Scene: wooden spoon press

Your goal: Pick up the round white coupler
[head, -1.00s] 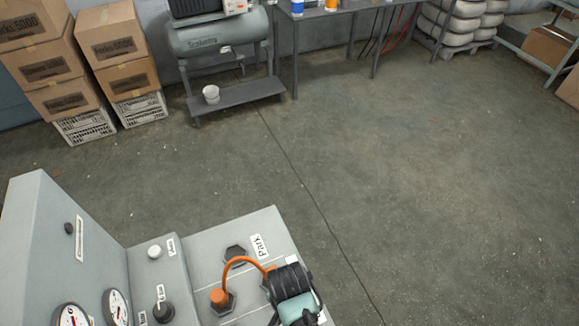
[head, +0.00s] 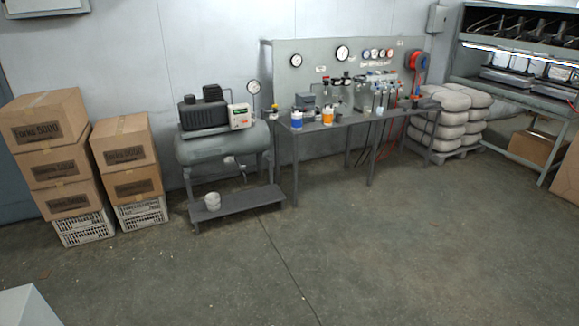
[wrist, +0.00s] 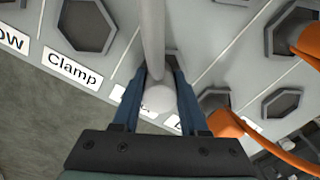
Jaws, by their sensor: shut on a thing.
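In the wrist view, the round white coupler (wrist: 159,99) is between the two blue fingers of my gripper (wrist: 160,84). The gripper is shut on it. A pale grey hose or rod (wrist: 152,35) runs up from beside the coupler, over the panel. Behind the coupler is a grey panel (wrist: 197,62) with hexagonal sockets; part of the socket right behind it is hidden. I cannot tell whether the coupler touches the panel. My gripper is not in the head view.
A "Clamp" label (wrist: 72,69) sits below a dark hexagonal socket (wrist: 88,24). An orange plug with a cable (wrist: 226,124) is close at right of the gripper. In the head view, a compressor (head: 215,150) and workbench (head: 340,122) stand by the wall, with open floor in front.

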